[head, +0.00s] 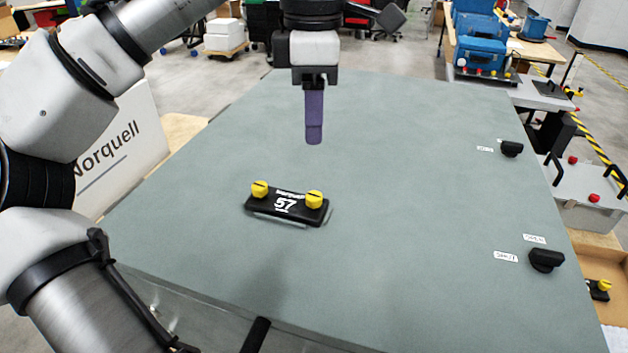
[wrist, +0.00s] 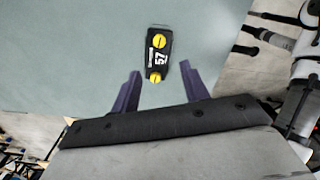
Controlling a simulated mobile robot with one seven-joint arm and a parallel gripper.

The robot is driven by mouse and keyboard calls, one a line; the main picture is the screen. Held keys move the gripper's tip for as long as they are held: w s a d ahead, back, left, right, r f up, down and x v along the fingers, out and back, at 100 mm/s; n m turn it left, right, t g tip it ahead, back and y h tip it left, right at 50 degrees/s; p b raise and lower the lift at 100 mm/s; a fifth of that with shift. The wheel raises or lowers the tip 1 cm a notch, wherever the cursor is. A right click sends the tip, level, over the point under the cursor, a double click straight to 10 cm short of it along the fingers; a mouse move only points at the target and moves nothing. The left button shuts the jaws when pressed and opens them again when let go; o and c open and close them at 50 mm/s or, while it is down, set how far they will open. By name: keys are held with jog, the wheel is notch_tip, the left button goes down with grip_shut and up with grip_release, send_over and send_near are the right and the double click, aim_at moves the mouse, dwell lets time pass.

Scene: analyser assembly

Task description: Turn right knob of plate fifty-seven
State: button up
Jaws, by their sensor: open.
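The black plate marked 57 (head: 286,207) lies on the grey-green table, with a yellow knob at each end. The right knob (head: 314,199) and the left knob (head: 260,189) each have a dark slot line. My gripper (head: 314,140) points down above the table, behind and above the plate, apart from it. In the wrist view the plate (wrist: 158,60) shows beyond the open purple fingers of my gripper (wrist: 160,76), with one knob (wrist: 159,39) at its far end and the other (wrist: 155,77) near the fingertips. Nothing is between the fingers.
The table top (head: 400,200) around the plate is clear. Two black knobs, an upper one (head: 511,149) and a lower one (head: 546,260), sit near its right edge beside white labels. A wooden tray (head: 606,300) with another small black plate with a yellow knob is at the far right.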

aim_at(314, 195)
notch_tip(314, 195, down, 13)
jog(key=shift+d+f+p, duration=0.1)
jog(key=shift+f+p, duration=0.05)
jog(key=shift+p, duration=0.9)
grip_shut()
jog(key=shift+m, duration=0.4)
